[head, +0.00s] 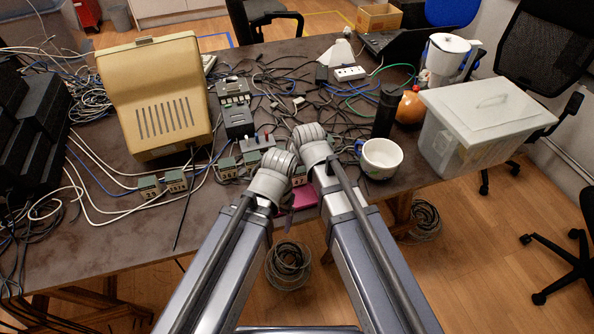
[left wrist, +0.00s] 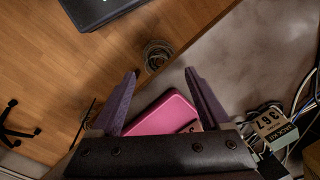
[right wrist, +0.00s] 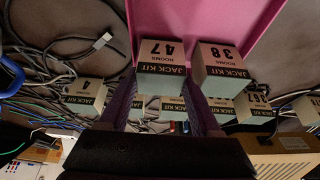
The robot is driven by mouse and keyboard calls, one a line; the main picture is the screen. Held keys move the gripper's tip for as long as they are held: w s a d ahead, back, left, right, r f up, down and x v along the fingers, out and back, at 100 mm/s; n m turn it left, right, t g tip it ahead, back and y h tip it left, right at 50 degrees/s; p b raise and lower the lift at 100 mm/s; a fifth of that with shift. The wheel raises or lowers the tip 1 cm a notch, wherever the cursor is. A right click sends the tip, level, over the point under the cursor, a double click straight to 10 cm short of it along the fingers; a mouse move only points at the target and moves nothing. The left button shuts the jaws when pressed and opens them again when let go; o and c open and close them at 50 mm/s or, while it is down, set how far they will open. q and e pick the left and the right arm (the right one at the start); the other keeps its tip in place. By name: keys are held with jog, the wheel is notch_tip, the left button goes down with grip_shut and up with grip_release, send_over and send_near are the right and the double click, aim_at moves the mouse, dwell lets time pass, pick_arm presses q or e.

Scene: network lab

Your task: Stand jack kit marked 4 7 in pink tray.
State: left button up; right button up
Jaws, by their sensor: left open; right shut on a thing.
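The jack kit marked 4 7 (right wrist: 160,52) is between the fingers of my right gripper (right wrist: 160,88), which is shut on it. Its label reads upside down in the right wrist view. It overlaps the near edge of the pink tray (right wrist: 200,18); I cannot tell whether it touches the tray. A kit marked 3 8 (right wrist: 222,55) stands close beside it at the tray. My left gripper (left wrist: 163,85) is open and empty above the pink tray (left wrist: 165,113). In the head view my wrists hide most of the pink tray (head: 303,196).
Other jack kits, marked 4 (right wrist: 84,97) and 3 6 7 (right wrist: 255,108), stand on the cable-strewn table. A white mug (head: 381,158), black bottle (head: 386,112) and clear lidded box (head: 480,125) stand to the right. A beige monitor (head: 157,95) stands at left.

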jog(key=shift+f, duration=0.1)
jog(key=shift+f+b, duration=0.15)
jog(key=shift+b, duration=0.15)
jog(key=o, duration=1.2)
jog(key=p+v, duration=1.2)
jog(key=v, duration=0.1)
jog(key=s+d+g+h, duration=0.1)
jog(key=s, duration=0.3)
jog(key=s+d+f+g+h, duration=0.1)
jog(key=s+d+g, duration=0.1)
jog(key=s, duration=0.2)
jog(key=s+d+f+g, duration=0.1)
jog(key=s, duration=0.3)
jog(key=shift+d+g+h, duration=0.25)
jog(key=shift+g+h, duration=0.05)
jog(key=shift+h, duration=0.1)
